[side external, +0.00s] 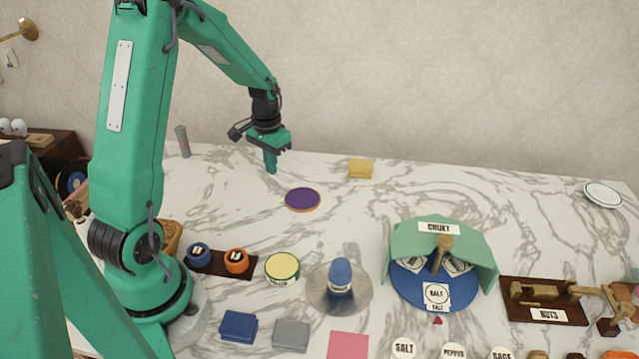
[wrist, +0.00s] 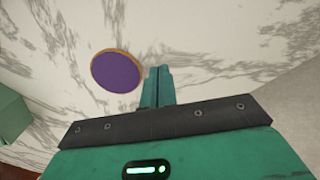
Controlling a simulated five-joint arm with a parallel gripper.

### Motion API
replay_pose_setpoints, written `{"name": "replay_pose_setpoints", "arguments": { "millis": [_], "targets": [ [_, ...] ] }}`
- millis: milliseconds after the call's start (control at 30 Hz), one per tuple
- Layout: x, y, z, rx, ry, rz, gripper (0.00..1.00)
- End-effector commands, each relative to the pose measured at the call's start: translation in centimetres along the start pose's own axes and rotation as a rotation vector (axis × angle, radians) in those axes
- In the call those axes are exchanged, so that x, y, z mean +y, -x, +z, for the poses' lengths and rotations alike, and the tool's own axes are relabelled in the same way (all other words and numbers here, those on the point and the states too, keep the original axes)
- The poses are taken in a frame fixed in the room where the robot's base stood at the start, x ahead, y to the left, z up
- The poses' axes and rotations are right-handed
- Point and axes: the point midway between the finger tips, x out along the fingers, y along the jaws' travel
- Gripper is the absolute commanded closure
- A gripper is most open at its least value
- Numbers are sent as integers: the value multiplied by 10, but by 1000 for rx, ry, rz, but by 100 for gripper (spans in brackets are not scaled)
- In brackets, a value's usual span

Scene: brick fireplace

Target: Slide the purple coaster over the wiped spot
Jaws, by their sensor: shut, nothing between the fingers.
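The purple coaster (side external: 302,199) is a flat disc with a tan rim, lying on the white marble table left of centre. In the wrist view the coaster (wrist: 117,71) lies just left of my fingertips. My gripper (side external: 271,169) is shut and empty. It points down near the table, behind and to the left of the coaster, and looks apart from it. The shut fingers also show in the wrist view (wrist: 158,87). I cannot make out a wiped spot on the marble, as grey veins run all over it.
A yellow sponge-like block (side external: 360,168) lies right of the coaster. A grey cylinder (side external: 183,141) stands at the back left. In front are a yellow-lidded tin (side external: 282,268), a metal disc (side external: 325,301) with a blue-topped object, and a green-walled blue turntable (side external: 405,290). Marble around the coaster is clear.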

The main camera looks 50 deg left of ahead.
Motion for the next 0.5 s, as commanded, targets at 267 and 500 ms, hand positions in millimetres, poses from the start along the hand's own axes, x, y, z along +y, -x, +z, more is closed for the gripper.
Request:
{"name": "replay_pose_setpoints", "arguments": {
  "millis": [267,500],
  "targets": [
    [0,16,0,1,0,0,100],
    [0,25,0,1,0,0,100]
  ]
}}
